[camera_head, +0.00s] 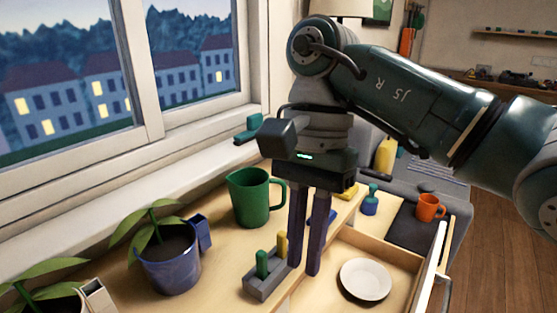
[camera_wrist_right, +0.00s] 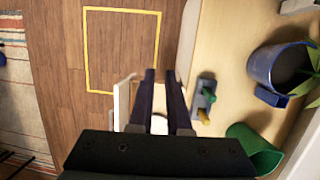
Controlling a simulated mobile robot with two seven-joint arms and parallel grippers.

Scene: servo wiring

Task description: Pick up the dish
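The dish (camera_head: 366,280) is a round white plate lying flat in an open wooden drawer (camera_head: 327,270) at the lower right of the head view. My right gripper (camera_head: 305,269) points down, left of the dish and apart from it in the picture. Its two dark fingers stand apart with nothing seen between the tips. In the right wrist view the fingers (camera_wrist_right: 160,75) are also apart, and a white patch, likely the dish (camera_wrist_right: 159,125), shows between them, mostly hidden. My left gripper is not in view.
A grey block with green and yellow pegs (camera_head: 265,275) stands close left of the fingers. A green jug (camera_head: 253,198) and a blue plant pot (camera_head: 168,270) stand on the wooden top. An orange mug (camera_head: 428,208) and blue-green bottle (camera_head: 370,203) are beyond the drawer.

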